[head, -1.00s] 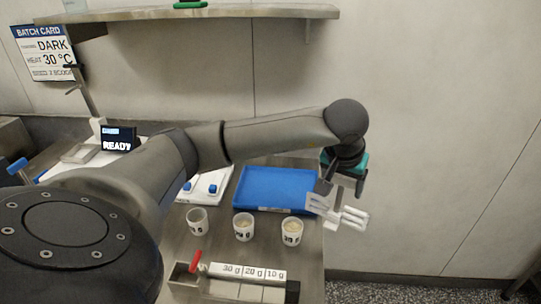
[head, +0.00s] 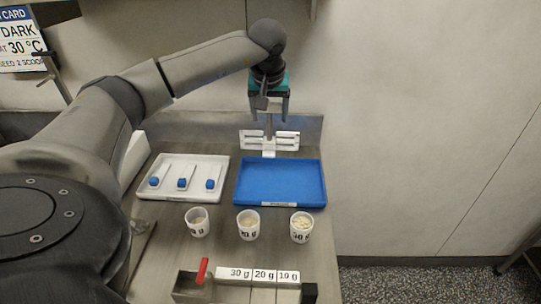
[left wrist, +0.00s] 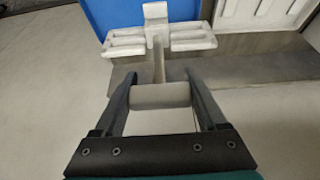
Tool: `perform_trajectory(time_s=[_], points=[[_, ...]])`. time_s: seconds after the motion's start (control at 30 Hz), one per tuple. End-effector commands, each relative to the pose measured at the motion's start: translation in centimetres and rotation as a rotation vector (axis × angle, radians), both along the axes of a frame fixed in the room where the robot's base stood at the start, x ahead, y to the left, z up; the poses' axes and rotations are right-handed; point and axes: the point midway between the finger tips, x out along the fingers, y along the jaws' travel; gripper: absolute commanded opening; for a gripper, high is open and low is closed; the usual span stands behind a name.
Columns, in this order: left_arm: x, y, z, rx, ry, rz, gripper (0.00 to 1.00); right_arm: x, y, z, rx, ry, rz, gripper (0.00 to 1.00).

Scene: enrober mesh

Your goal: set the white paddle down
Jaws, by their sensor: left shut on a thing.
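The white paddle (head: 285,135) has a slotted head and a short stem, and hangs head down in my left gripper (head: 269,113). In the left wrist view, the fingers of that gripper (left wrist: 160,88) are shut on its grey handle (left wrist: 160,96), and the white head (left wrist: 126,40) shows beyond. In the head view, the paddle is at the back edge of the blue tray (head: 280,181), its lowest part overlapping the tray's rim. I cannot tell whether it touches the tray. My right gripper is not in view.
The blue tray looks empty. To its left is a white tray (head: 216,163) with several blue-ended tools. Three labelled cups (head: 248,225) stand in front. Nearer are a block marked 30 g, 20 g, 10 g (head: 262,276) and a red handle (head: 202,271). A wall stands behind.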

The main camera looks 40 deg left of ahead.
Motion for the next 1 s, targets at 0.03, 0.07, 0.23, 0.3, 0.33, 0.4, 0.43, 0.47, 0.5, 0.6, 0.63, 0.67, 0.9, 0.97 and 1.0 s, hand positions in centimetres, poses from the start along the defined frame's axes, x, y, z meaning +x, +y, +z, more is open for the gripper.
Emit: perform_trajectory(time_s=[0.03, 0.07, 0.23, 0.3, 0.33, 0.4, 0.43, 0.47, 0.5, 0.6, 0.63, 0.67, 0.9, 0.97, 1.0], points=[[-0.1, 0.0, -1.6, 0.001, 0.004, 0.0, 0.0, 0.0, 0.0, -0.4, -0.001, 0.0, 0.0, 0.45], [-0.1, 0.0, -2.4, 0.002, 0.004, 0.001, 0.0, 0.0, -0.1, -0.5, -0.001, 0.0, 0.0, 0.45], [0.0, 0.0, -5.7, 0.001, 0.001, 0.0, 0.0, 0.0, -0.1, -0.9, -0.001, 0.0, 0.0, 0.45], [0.0, 0.0, -6.4, 0.0, -0.001, 0.001, 0.0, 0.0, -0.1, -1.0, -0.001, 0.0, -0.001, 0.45], [0.0, 0.0, -6.6, 0.001, -0.002, 0.001, 0.0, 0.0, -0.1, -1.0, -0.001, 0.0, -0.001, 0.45], [0.0, 0.0, -7.0, 0.0, -0.002, 0.001, 0.0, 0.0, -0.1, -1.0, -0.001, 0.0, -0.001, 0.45], [0.0, 0.0, -7.2, 0.001, -0.002, 0.001, 0.0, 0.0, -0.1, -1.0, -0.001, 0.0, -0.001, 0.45], [0.0, 0.0, -7.4, 0.0, -0.001, 0.001, 0.0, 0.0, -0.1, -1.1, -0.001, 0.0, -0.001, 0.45], [0.0, 0.0, -7.8, 0.001, 0.001, 0.0, 0.0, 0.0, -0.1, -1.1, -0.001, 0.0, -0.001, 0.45], [0.0, 0.0, -9.3, 0.0, 0.001, 0.0, 0.0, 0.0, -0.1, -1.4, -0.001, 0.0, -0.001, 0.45], [0.0, 0.0, -9.8, 0.001, 0.002, 0.001, 0.0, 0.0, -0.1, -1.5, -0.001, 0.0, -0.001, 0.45], [0.0, 0.0, -10.3, 0.001, 0.001, 0.001, 0.0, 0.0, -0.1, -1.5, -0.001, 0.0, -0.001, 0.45], [0.0, 0.0, -11.2, 0.0, -0.002, 0.001, 0.0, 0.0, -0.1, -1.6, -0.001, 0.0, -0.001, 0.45], [0.0, 0.0, -11.2, 0.0, -0.002, 0.001, 0.0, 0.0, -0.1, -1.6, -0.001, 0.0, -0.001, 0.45], [0.0, 0.0, -11.2, 0.0, -0.002, 0.001, 0.0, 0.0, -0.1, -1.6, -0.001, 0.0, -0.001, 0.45]])
